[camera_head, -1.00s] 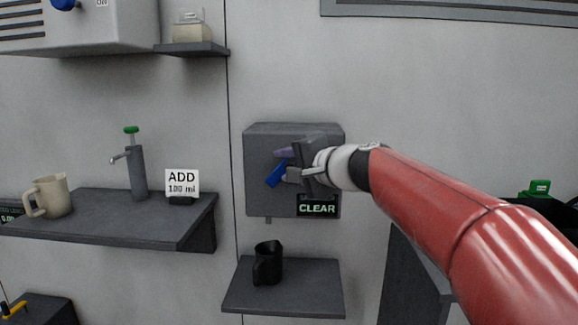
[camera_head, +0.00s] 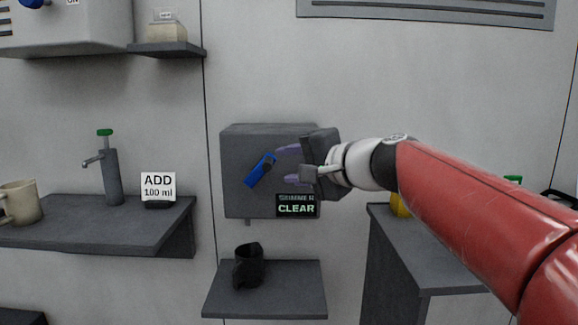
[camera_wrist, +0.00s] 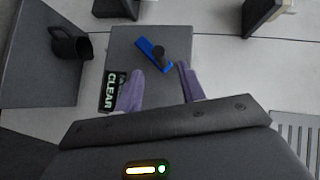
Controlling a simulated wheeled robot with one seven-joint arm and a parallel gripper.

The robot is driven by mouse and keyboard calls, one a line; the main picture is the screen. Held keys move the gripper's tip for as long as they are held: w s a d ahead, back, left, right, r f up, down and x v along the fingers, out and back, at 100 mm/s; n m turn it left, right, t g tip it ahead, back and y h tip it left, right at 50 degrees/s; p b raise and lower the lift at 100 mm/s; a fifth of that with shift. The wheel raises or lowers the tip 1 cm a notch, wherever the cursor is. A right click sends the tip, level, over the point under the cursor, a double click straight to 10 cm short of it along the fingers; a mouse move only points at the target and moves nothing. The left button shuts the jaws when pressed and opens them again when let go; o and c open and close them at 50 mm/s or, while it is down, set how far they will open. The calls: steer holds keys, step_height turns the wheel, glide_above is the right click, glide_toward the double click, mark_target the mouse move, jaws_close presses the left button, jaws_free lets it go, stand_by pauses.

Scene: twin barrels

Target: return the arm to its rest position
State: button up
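My gripper (camera_head: 290,166) is in front of the grey wall box, at the end of my red and white arm. Its two purple fingers are spread apart with nothing between them. They also show in the wrist view (camera_wrist: 160,83), pointing toward the box. The grey wall box (camera_head: 240,200) carries a blue lever (camera_head: 260,170), tilted, just left of the fingers and apart from them. A small display (camera_head: 297,206) on the box reads CLEAR; a line above it is too small to read surely. In the wrist view the blue lever (camera_wrist: 150,52) lies beyond the fingertips.
A dark jug (camera_head: 248,266) stands on a low shelf (camera_head: 265,305) under the box. At left, a shelf (camera_head: 90,235) holds a beige mug (camera_head: 20,203), a pump (camera_head: 112,175) and an ADD 100 ml sign (camera_head: 158,186). A grey counter (camera_head: 400,250) stands right, below my arm.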

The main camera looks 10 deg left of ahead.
steer(key=s+d+f+n+g+h, duration=0.1)
steer(key=s+d+f+h, duration=0.5)
steer(key=s+d+f, duration=0.6)
steer(key=s+d+f+n+g+h, duration=0.2)
steer(key=s+d+f+h, duration=0.5)
steer(key=s+d+f, duration=0.5)
steer(key=d+f+n, duration=0.1)
steer(key=d+f, duration=0.3)
steer(key=f, duration=0.1)
steer(key=shift+s+d, duration=0.15)
steer(key=shift+d, duration=0.15)
